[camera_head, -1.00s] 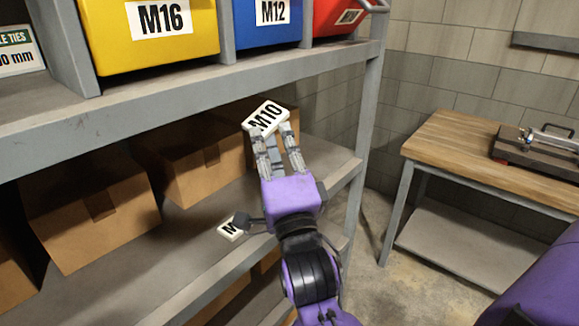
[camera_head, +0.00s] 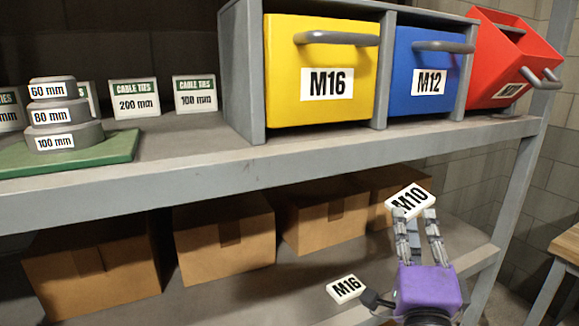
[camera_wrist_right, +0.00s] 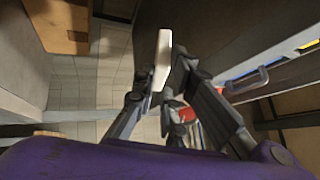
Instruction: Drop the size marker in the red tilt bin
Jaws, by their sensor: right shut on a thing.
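The white size marker (camera_head: 411,199) reads M10 and is held in the fingertips of my right gripper (camera_head: 417,218), below the upper shelf's front edge. In the right wrist view the marker (camera_wrist_right: 162,60) shows edge-on, between the fingers of the right gripper (camera_wrist_right: 160,85). The red tilt bin (camera_head: 515,60) stands at the right end of the upper shelf, tipped forward with its top open; its label is hard to read. The gripper is below and to the left of the red bin. My left gripper is in neither view.
A closed yellow M16 bin (camera_head: 320,70) and blue M12 bin (camera_head: 430,72) stand left of the red bin. A second marker, M16 (camera_head: 345,289), lies on the lower shelf near cardboard boxes (camera_head: 225,235). The upper shelf edge (camera_head: 300,158) lies between gripper and bins.

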